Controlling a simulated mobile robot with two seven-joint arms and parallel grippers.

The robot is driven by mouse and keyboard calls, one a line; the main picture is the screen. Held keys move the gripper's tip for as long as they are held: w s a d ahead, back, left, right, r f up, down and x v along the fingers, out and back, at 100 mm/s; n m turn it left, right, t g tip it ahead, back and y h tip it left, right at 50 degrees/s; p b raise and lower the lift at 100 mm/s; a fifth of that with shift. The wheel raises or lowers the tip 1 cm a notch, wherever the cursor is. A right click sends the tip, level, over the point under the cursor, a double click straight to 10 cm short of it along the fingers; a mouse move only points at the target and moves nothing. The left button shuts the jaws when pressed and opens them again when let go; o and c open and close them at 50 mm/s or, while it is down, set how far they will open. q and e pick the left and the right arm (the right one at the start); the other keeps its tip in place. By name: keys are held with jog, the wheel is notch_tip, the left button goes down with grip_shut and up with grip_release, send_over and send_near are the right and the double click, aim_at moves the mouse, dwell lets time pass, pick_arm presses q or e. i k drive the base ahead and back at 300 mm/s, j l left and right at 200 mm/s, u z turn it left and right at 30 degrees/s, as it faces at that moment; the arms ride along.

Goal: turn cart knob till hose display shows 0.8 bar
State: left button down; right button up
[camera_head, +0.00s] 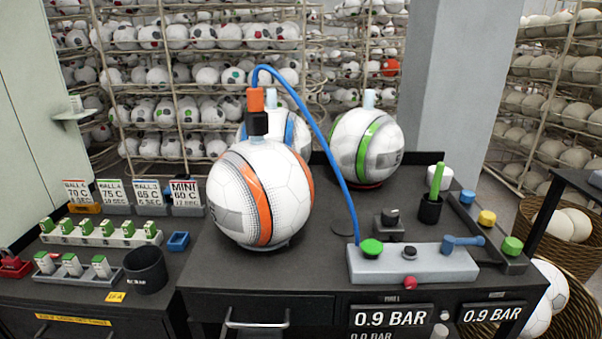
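Neither of my grippers is in view. A large display (391,317) on the cart's front reads 0.9 BAR, and a second display (492,311) to its right also reads 0.9 BAR. A partly cut-off readout below the first seems to show 0.0 BAR. A black knob (391,216) sits on a small dark box on the cart top (330,270). Another dark knob (409,252) is on the grey control block (440,268). I cannot tell which is the cart knob. The blue hose (325,140) runs from the block to an orange and black connector (257,110) on the orange-striped ball (262,195).
A green-striped ball (366,146) and a blue-striped ball (290,128) stand behind. A black cup (145,270) and label holders are left. Ball racks and baskets surround the cart.

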aim_at(390, 216)
jog(key=z, duration=1.4)
jog(key=i+l+u, duration=0.3)
jog(key=l, duration=0.2)
jog(key=k, duration=0.05)
